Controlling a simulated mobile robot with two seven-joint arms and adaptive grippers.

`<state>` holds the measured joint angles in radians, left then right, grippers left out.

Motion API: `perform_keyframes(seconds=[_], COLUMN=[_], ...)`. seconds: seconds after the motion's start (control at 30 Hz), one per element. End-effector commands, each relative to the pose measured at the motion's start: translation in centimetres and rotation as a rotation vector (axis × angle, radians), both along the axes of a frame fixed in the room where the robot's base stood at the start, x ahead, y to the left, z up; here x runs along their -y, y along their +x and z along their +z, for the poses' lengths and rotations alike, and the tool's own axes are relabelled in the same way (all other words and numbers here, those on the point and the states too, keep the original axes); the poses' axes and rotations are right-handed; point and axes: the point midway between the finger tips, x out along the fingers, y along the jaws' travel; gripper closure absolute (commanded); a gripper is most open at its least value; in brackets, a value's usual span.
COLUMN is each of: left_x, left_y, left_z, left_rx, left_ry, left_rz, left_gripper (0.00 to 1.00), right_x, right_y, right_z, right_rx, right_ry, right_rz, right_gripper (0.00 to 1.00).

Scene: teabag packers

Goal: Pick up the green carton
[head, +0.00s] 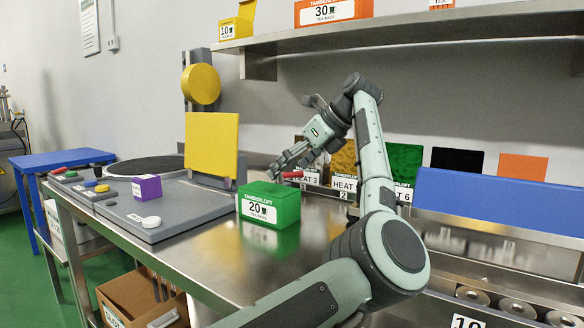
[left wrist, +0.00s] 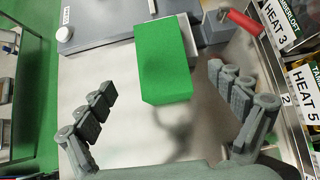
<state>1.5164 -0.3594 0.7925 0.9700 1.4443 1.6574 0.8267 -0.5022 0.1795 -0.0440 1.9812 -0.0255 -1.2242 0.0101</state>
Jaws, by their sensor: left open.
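The green carton (head: 269,205) stands on the steel worktop in the head view, with a white label reading 20 tea bags on its front. In the left wrist view the green carton (left wrist: 165,60) lies ahead of and between the open fingers. My left gripper (head: 282,171) is above and just behind the carton in the head view. In the left wrist view the left gripper (left wrist: 168,97) is open and empty, its fingers spread to either side and apart from the carton. My right gripper is not in view.
A grey machine with a yellow panel (head: 212,146) and a small purple box (head: 146,187) stand left of the carton. A red handle (left wrist: 242,21) is close to the right-hand finger. Heat-labelled slots line the back. A shelf (head: 400,36) hangs above. Bare steel worktop surrounds the carton's front.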

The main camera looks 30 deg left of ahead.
Motion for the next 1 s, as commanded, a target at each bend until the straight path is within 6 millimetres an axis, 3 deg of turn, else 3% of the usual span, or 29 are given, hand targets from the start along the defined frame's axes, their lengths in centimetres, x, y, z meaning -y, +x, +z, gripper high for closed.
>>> perform_keyframes(seconds=[0.53,1.0], left_x=[-4.8,-5.6], left_y=[0.4,0.4], left_z=[-4.8,-5.5], left_rx=[-0.003,-0.001], left_ry=[0.001,0.002], left_rz=[0.001,0.000], left_gripper=[0.07,0.09], right_x=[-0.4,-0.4], right_y=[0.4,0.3], right_z=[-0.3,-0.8], right_rx=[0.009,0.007], right_ry=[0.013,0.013], right_rz=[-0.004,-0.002], right_gripper=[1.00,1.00])
